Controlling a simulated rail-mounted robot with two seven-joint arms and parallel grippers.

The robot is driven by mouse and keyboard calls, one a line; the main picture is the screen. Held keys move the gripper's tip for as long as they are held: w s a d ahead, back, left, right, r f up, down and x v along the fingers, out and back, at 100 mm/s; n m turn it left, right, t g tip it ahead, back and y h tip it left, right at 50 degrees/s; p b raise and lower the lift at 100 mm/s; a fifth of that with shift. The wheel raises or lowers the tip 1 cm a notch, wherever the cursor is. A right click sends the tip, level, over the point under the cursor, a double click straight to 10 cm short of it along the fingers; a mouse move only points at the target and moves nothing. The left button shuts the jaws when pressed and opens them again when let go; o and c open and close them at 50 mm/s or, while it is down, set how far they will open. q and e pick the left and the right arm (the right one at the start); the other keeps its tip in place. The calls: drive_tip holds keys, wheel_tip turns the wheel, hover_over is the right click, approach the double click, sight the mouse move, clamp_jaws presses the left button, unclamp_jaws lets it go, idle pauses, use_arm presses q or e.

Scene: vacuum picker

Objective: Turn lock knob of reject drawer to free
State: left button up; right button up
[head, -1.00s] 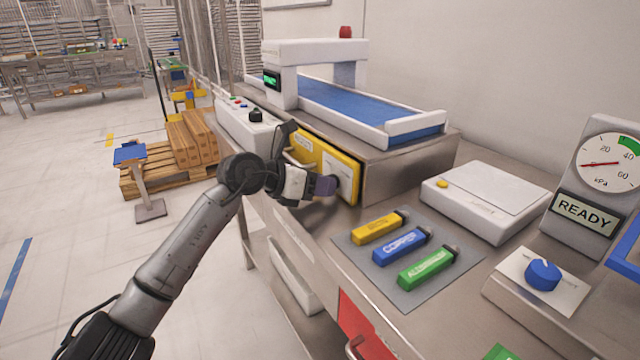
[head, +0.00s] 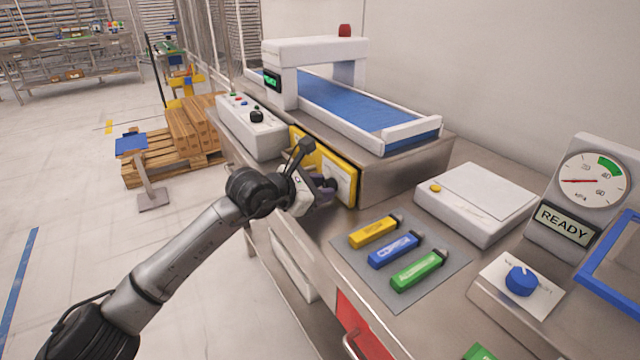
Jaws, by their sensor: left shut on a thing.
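The yellow reject drawer front (head: 307,150) is set in the steel housing under the blue conveyor. It carries a white plate (head: 343,185) on its right part. My left gripper (head: 328,186) is in front of this plate, shut on a dark lock knob that it mostly hides. The knob's pointer and markings cannot be made out. My right gripper is not in view.
A white control box (head: 250,126) with a black knob stands left of the drawer. Yellow, blue (head: 395,249) and green blocks lie on a grey mat (head: 446,262) in front. A white flat box (head: 478,203) and a gauge stand with READY display (head: 563,225) are at right.

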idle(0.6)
use_arm(q)
drive_tip(key=o, duration=0.9)
drive_tip(key=shift+o, duration=0.2)
drive_tip(key=shift+s+a+r, duration=0.15)
drive_tip(key=shift+s+a, duration=0.05)
drive_tip(key=p+v, duration=0.5)
drive_tip(key=v, duration=0.8)
drive_tip(key=shift+s, duration=0.15)
drive_tip(key=shift+r, duration=0.1)
